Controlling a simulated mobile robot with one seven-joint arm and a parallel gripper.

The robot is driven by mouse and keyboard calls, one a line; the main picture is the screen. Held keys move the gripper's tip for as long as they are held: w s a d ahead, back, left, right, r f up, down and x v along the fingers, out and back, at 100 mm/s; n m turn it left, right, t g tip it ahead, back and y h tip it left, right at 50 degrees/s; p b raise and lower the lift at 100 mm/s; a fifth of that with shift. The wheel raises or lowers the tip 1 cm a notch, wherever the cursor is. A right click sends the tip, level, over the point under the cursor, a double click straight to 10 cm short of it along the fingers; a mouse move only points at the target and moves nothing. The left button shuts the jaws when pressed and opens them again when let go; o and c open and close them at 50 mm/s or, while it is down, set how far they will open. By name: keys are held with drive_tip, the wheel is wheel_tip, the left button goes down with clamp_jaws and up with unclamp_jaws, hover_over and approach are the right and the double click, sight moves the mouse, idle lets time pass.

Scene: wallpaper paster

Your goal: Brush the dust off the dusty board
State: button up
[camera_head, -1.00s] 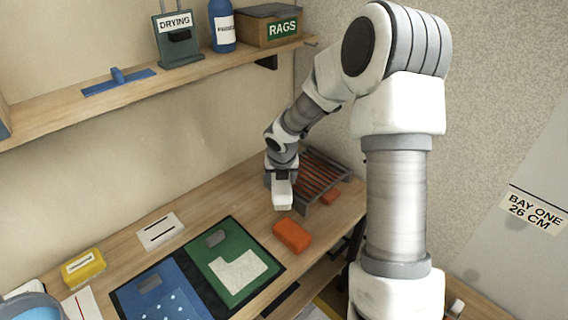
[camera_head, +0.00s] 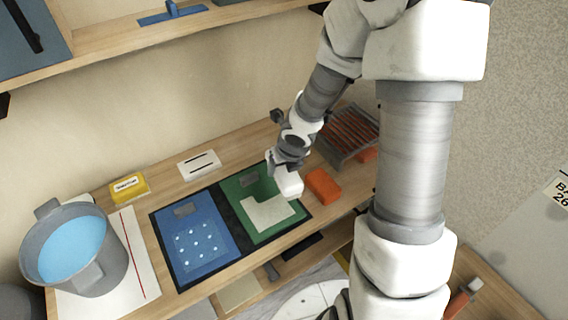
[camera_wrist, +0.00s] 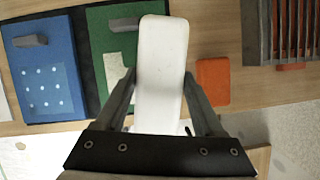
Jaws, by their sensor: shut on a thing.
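My gripper (camera_head: 280,168) is shut on a white oblong block (camera_head: 290,184). In the wrist view the block (camera_wrist: 162,70) sits between the two fingers. It hangs by the right side of the green board (camera_head: 233,187), apparently above it; the exact gap cannot be told. The green board carries a pale, irregular patch (camera_head: 268,214) and a grey block. Beside it on the left, the blue board (camera_head: 198,266) carries several pale dots and a grey block. I cannot tell for sure which marking is dust, nor whether the white block has bristles.
An orange block (camera_head: 323,186) lies just right of the green board, and a slatted rack (camera_head: 347,135) stands behind it. A grey bucket (camera_head: 110,268) of blue liquid stands far left. A yellow block (camera_head: 130,187) and a slotted white card (camera_head: 199,165) lie behind the boards.

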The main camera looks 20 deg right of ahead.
wheel_tip(320, 180, down, 7)
drive_tip(key=b, duration=0.6)
drive_tip(key=shift+r, duration=0.2)
drive_tip(key=shift+w+d+r, duration=0.1)
drive_tip(key=shift+r, duration=0.15)
